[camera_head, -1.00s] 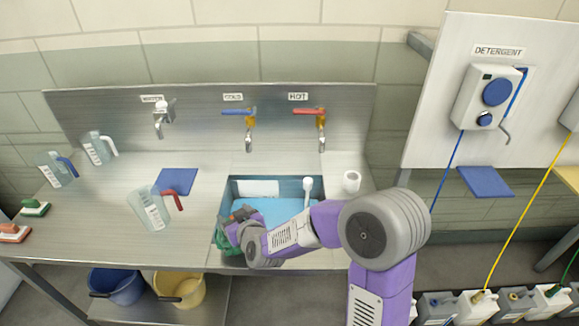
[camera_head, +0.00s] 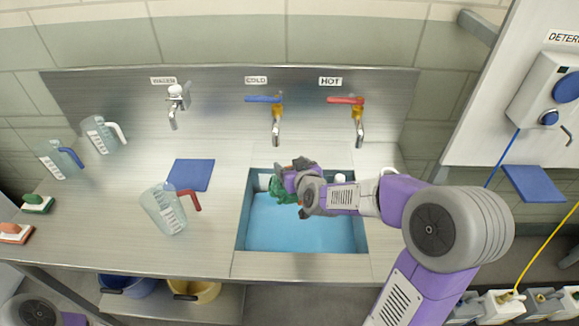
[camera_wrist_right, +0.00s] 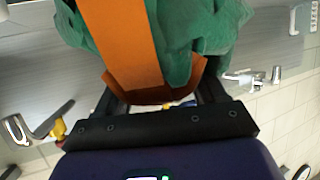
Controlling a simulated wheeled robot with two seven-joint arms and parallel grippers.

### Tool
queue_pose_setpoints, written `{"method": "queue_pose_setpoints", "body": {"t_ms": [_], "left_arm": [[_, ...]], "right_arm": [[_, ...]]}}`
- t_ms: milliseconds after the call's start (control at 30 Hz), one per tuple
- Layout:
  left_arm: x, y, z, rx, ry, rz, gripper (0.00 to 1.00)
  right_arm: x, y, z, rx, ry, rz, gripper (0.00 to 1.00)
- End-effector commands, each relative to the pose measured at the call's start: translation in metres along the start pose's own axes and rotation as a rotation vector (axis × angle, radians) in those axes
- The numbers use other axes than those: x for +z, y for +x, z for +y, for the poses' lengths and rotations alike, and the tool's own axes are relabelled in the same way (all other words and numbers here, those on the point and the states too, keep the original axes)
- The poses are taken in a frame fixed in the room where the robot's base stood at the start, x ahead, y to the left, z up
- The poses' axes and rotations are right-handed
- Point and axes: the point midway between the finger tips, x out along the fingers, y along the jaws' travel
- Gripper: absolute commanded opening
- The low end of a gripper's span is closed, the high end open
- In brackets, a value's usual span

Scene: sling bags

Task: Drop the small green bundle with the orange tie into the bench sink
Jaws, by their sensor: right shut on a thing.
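The green bundle (camera_head: 284,193) is in my right gripper (camera_head: 286,178), above the far part of the bench sink in the head view. In the right wrist view the green cloth (camera_wrist_right: 205,35) fills the top, with its wide orange tie (camera_wrist_right: 125,40) between the fingers. My right gripper is shut on the bundle. The bench sink (camera_head: 300,240) is a rectangular basin with a blue floor, set in the steel bench. The gripper and forearm hide part of its far side. My left gripper is not in view; only a bit of that arm shows at the lower left.
Cold tap (camera_head: 276,125) and hot tap (camera_head: 357,125) stand behind the sink, close to the right gripper. A jug with a red handle (camera_head: 165,210) and a blue pad (camera_head: 190,175) lie left of the sink. The bench front (camera_head: 200,250) is clear.

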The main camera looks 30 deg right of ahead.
Motion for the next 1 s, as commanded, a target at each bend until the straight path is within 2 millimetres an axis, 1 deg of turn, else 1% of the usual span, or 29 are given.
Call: {"method": "queue_pose_setpoints", "body": {"t_ms": [167, 400, 500, 633, 867, 900, 967, 1000], "left_arm": [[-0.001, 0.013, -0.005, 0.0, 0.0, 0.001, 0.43], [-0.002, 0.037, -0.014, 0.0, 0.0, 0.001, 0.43], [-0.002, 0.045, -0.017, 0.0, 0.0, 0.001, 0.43], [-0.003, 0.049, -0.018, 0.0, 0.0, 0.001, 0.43], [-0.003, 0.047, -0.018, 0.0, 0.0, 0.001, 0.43], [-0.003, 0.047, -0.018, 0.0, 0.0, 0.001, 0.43], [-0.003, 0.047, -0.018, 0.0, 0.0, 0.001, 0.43], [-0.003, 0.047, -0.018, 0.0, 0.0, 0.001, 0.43]], "right_arm": [[0.014, 0.006, 0.0, -0.001, 0.0, 0.001, 0.33], [0.041, 0.017, -0.001, -0.001, 0.0, 0.001, 0.33], [0.049, 0.021, -0.001, -0.001, 0.0, 0.001, 0.33], [0.054, 0.023, -0.001, -0.001, 0.0, 0.002, 0.33], [0.052, 0.022, -0.001, -0.001, 0.0, 0.002, 0.33], [0.052, 0.022, -0.001, -0.001, 0.0, 0.002, 0.75], [0.052, 0.022, -0.001, -0.001, 0.0, 0.002, 0.84], [0.052, 0.022, -0.001, -0.001, 0.0, 0.002, 0.9]]}}
